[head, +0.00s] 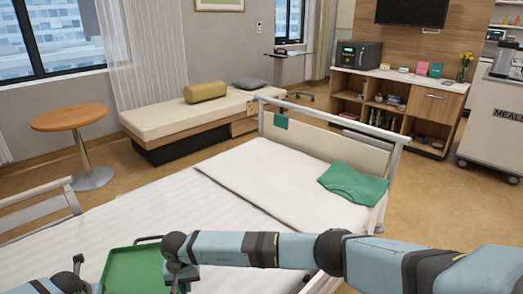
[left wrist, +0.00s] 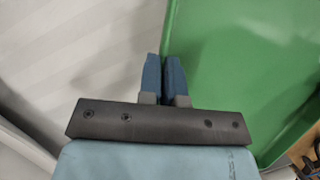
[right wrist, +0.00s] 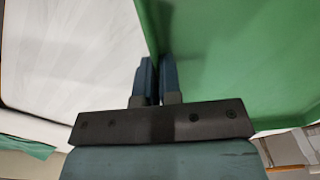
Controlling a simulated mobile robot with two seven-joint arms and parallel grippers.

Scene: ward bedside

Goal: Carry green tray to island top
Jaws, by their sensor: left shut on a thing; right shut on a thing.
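The green tray (head: 133,268) is at the bottom left of the head view, partly cut off by the lower edge, in front of the white bed. A dark handle shows at its far side. My right gripper (head: 180,280) is at its right side; in the right wrist view its fingers (right wrist: 156,78) are closed on the edge of the tray (right wrist: 235,60). My left gripper (head: 80,268) is at its left side; in the left wrist view its fingers (left wrist: 165,75) are closed on the tray edge (left wrist: 240,70). I cannot pick out an island top.
The bed (head: 140,215) with a green cloth (head: 355,183) fills the middle. A round wooden table (head: 70,117) stands at left, a daybed (head: 190,110) behind. A wooden cabinet (head: 440,103) and a meal cart (head: 495,125) stand at right, with open floor (head: 450,220) before them.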

